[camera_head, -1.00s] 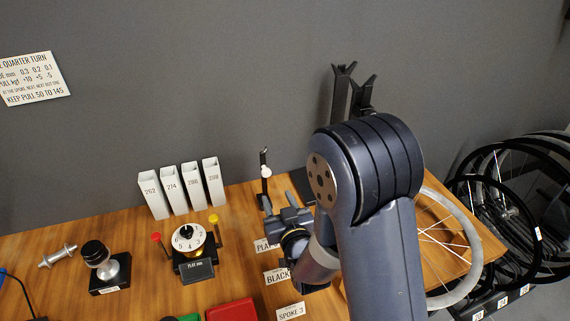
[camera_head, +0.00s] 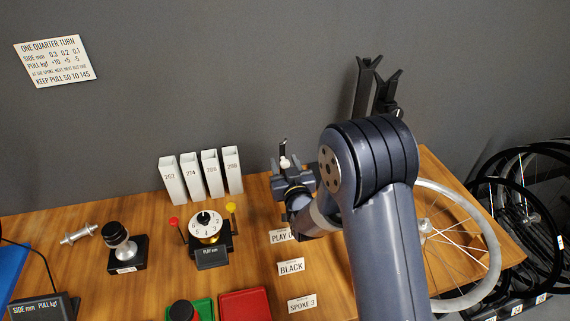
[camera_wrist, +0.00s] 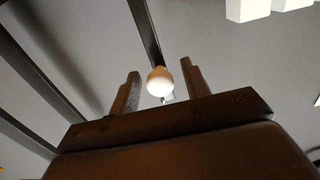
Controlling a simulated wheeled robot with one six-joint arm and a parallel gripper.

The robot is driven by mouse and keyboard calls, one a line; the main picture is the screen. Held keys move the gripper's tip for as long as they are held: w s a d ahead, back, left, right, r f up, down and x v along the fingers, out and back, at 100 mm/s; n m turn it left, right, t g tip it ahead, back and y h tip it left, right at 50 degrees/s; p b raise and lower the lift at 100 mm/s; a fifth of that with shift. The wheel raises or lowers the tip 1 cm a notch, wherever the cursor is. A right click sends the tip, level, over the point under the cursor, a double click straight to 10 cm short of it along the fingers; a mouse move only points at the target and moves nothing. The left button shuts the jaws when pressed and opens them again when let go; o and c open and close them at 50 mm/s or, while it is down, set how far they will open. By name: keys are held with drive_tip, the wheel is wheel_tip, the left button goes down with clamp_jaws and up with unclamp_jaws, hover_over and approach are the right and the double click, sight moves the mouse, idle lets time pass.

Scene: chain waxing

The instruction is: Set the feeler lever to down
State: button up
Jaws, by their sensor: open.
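What appears to be the feeler lever is a small white ball knob (camera_head: 285,162) by a thin dark upright post (camera_head: 284,146) at the back of the bench. My gripper (camera_head: 291,174) is open just in front of it and hides its lower part. In the wrist view the round knob (camera_wrist: 159,84) shows between the two spread fingers (camera_wrist: 161,76), with a gap on both sides. The dark post (camera_wrist: 146,35) runs up behind it. I cannot tell whether the knob lies fully between the fingertips in depth.
A spoked wheel (camera_head: 489,266) in a dark stand (camera_head: 365,88) is at right. Left are a dial (camera_head: 205,229) with red and yellow knobs and numbered white tubes (camera_head: 171,181). Label cards (camera_head: 291,267) lie in front of my gripper. The grey wall (camera_head: 240,70) is close behind.

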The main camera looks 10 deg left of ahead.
drive_tip(key=shift+c, duration=0.6)
clamp_jaws()
